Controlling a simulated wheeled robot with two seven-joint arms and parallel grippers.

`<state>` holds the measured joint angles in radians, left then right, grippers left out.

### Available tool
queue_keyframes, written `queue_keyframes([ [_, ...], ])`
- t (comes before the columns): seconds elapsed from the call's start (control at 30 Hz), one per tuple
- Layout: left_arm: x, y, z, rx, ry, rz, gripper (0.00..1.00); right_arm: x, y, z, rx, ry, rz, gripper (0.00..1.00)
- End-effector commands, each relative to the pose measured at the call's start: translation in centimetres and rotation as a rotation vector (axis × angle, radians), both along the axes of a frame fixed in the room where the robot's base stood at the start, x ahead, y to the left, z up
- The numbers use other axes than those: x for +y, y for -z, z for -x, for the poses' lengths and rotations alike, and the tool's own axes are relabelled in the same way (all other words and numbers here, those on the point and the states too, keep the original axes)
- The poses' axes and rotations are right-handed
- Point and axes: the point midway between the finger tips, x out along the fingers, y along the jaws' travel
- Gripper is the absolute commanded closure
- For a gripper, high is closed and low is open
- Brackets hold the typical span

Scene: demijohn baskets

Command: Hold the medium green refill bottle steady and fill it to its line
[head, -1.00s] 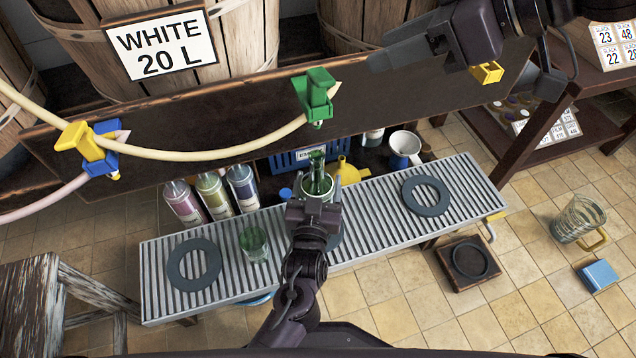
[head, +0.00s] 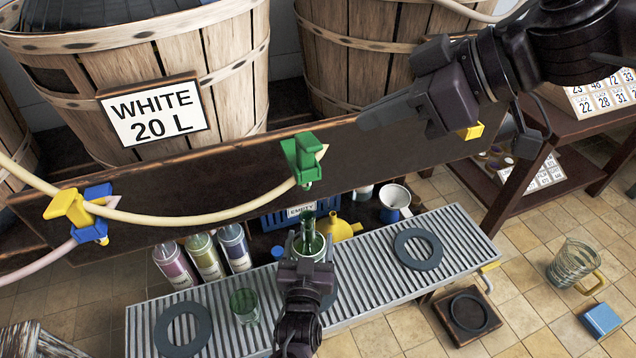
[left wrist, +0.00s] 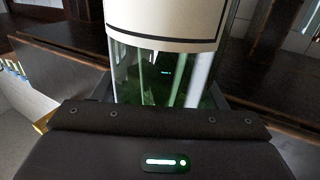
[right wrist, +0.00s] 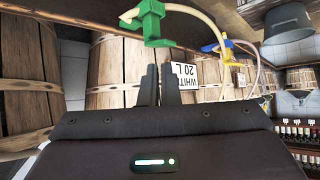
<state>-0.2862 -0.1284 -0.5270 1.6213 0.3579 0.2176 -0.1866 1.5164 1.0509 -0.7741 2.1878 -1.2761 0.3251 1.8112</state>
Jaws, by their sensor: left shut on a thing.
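The green glass bottle (head: 308,226) stands upright on the slatted bench, below the green tap (head: 302,158) on the dark beam. My left gripper (head: 306,248) is shut around it from the near side. In the left wrist view the bottle (left wrist: 165,75) fills the jaws; its white label carries a dark line. The liquid level cannot be made out. My right gripper (head: 385,110) is up at the right, in front of the beam and clear of the tap. Its fingers look closed together and empty in the right wrist view (right wrist: 160,85).
A pale hose (head: 210,220) runs to the green tap; a yellow-blue clamp (head: 80,210) is at left. The bench (head: 370,262) bears grey rings (head: 418,249) and a green glass (head: 244,305). Behind it are filled bottles (head: 205,255), a yellow funnel (head: 340,229) and a mug (head: 394,202).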

Motion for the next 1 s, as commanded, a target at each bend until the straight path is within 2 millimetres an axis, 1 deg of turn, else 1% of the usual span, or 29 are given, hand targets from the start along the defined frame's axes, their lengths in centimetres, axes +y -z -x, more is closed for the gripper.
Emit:
queue_keyframes([
  [0.17, 0.0, 0.0, 0.0, 0.000, 0.000, -0.001, 0.72, 0.1, 0.6, -0.8, 0.078, -0.117, 0.010, 1.00],
  [0.3, 0.0, 0.0, 0.0, 0.000, 0.000, -0.001, 0.72, 0.0, 1.3, -1.9, 0.180, -0.306, -0.014, 1.00],
  [0.43, 0.0, 0.0, 0.0, -0.001, 0.000, -0.001, 0.72, -0.3, 1.3, -3.2, 0.253, -0.480, -0.093, 1.00],
  [0.6, 0.0, 0.0, 0.0, -0.001, 0.000, -0.001, 0.72, -1.3, 0.4, -5.4, 0.281, -0.629, -0.247, 1.00],
  [0.8, 0.0, 0.0, 0.0, -0.001, 0.000, -0.001, 0.72, -2.5, -1.0, -7.7, 0.241, -0.692, -0.397, 1.00],
  [1.0, 0.0, 0.0, 0.0, -0.001, 0.000, -0.001, 0.72, -3.1, -1.7, -8.6, 0.211, -0.703, -0.453, 1.00],
])
